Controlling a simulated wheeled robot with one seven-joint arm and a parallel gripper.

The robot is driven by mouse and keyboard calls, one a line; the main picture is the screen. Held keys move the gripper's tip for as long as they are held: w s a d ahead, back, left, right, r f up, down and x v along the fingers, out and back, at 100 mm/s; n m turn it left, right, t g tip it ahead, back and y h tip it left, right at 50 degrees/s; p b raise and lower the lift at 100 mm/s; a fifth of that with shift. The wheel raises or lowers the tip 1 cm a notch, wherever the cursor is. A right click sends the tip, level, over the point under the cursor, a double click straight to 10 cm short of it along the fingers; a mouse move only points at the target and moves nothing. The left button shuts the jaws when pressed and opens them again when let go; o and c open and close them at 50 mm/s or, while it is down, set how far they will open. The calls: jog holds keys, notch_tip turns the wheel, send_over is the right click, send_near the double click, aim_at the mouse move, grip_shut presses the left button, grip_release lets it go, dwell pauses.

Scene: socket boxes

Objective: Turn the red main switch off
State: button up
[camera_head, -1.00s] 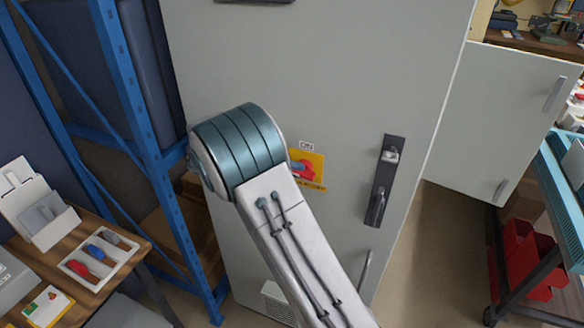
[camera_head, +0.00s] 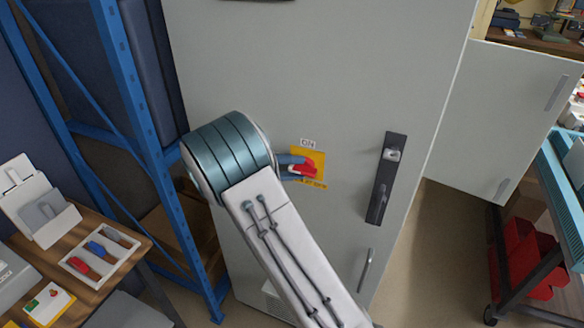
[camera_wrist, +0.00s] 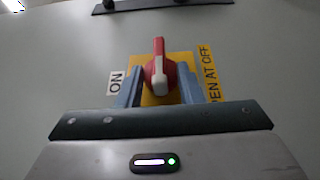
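The red main switch (camera_head: 304,169) sits on a yellow plate (camera_head: 320,160) on the grey cabinet door, with an ON label (camera_head: 308,143) above it. In the wrist view the red handle (camera_wrist: 159,70), with a pale front face, points up; the ON label is at its left and the OPEN AT OFF text at its right. My gripper (camera_wrist: 160,80) is open, one blue-grey finger on each side of the switch. Small gaps seem to show; I cannot tell whether either finger touches it. In the head view my arm hides most of the gripper (camera_head: 290,166).
A dark door handle plate (camera_head: 386,180) is right of the switch. A blue shelf rack (camera_head: 138,120) and a wooden table (camera_head: 132,262) with a tray of small tools stand at the left. A teal cart (camera_head: 562,190) with red bins is at the right.

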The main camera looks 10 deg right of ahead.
jog(key=shift+w+a+f, duration=0.1)
jog(key=shift+w+a, duration=0.05)
jog(key=shift+a, duration=0.35)
jog(key=b+v, duration=0.1)
jog(key=v, duration=1.1)
jog(key=shift+a, duration=0.4)
jog(key=shift+w, duration=0.15)
